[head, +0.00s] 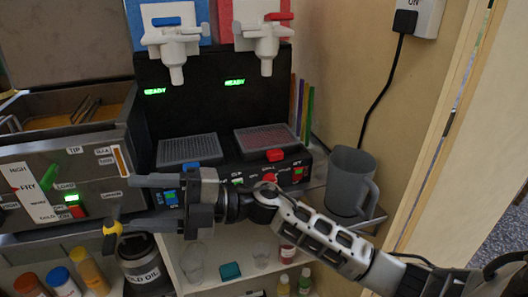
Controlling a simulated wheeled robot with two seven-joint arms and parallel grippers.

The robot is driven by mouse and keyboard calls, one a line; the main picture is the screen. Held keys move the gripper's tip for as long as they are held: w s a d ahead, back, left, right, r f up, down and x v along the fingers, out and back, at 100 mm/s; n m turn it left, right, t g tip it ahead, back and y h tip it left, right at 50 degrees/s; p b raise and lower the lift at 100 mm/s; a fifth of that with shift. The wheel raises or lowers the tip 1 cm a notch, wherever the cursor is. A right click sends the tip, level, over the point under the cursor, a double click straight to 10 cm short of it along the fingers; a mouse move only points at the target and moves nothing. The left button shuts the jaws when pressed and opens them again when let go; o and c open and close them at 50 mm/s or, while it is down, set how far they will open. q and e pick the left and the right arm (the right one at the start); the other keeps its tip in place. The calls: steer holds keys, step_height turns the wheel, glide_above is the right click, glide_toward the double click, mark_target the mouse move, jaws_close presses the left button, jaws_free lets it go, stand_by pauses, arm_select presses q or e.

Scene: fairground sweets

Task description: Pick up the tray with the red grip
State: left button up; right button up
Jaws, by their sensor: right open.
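The tray with the red grip (265,139) is a dark, reddish-tinted grated drip tray at the front right of a black drinks machine. Its red grip (275,155) sticks out at the front edge. My right gripper (128,203) reaches in from the lower right, in front of the machine. Its two fingers point left and are spread apart, with nothing seen between them. The fingers are to the left of and lower in the picture than the red grip, not touching it. My left gripper is not in view.
A similar tray with a blue grip (187,152) sits left of it. Above hang a blue-backed tap (175,45) and a red-levered tap (265,40). A grey jug (350,180) stands right. A fryer (70,180) stands left; an oil can (140,262) and bottles are below.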

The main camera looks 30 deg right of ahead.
steer(key=f+n+g+h+b, duration=0.1)
steer(key=n+g+h, duration=0.2)
steer(key=n+g, duration=0.15)
steer(key=m+t+h+b, duration=0.2)
steer(key=t+h+b, duration=0.25)
steer(key=h, duration=1.35)
glide_toward(276, 153)
steer(key=shift+g, duration=0.6)
steer(key=shift+w+x, duration=0.25)
steer(key=shift+x, duration=2)
steer(key=shift+w+x, duration=0.25)
steer(key=shift+x, duration=2.05)
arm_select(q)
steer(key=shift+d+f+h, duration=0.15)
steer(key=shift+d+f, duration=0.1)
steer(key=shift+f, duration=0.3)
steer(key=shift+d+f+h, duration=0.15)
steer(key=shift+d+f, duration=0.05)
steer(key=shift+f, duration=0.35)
arm_select(e)
steer(key=shift+r, duration=0.25)
steer(key=c, duration=1.2)
